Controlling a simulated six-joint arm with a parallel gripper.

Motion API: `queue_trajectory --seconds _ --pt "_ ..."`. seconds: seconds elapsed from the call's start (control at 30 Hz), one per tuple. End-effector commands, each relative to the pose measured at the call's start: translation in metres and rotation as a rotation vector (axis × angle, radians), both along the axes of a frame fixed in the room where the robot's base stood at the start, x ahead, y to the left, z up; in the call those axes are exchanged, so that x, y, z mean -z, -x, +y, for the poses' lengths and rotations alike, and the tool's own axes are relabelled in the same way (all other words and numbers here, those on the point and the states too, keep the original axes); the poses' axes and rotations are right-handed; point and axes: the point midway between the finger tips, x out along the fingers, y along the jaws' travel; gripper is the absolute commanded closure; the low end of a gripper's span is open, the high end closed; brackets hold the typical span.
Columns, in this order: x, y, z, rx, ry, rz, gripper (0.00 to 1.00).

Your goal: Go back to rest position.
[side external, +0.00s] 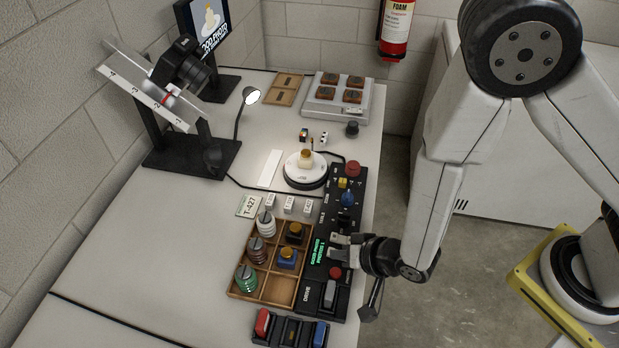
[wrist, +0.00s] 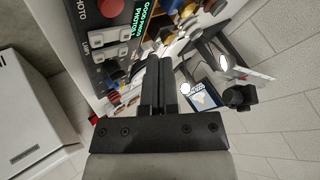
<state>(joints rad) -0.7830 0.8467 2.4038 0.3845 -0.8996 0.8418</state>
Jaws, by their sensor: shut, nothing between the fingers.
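My gripper (side external: 338,246) is over the black control panel (side external: 342,214), beside the right edge of the wooden compartment tray (side external: 262,294). It is shut and empty. In the wrist view my gripper's fingers (wrist: 158,88) lie side by side, with the panel (wrist: 98,45) to their upper left. I cannot tell whether the fingertips touch the panel.
The tray holds several knobbed pieces. A turntable (side external: 305,178) carries a small yellowish piece. Behind stand a camera on a slanted rail (side external: 140,88), a lamp (side external: 251,96) and a screen (side external: 208,28). The white tabletop (side external: 165,245) is clear at left.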

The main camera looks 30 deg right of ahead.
Motion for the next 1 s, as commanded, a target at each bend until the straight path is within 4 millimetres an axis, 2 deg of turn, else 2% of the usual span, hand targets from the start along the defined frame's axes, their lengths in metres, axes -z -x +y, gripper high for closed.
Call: queue_trajectory --seconds 0.37,0.57,0.77,1.0 --pt "-0.002 -0.002 -0.001 0.000 0.004 0.003 1.00" --pt "-0.014 -0.012 -0.013 -0.009 0.042 0.038 1.00" --pt "-0.038 -0.027 -0.041 -0.044 0.119 0.106 1.00" --pt "-0.073 -0.035 -0.089 -0.120 0.230 0.201 1.00"
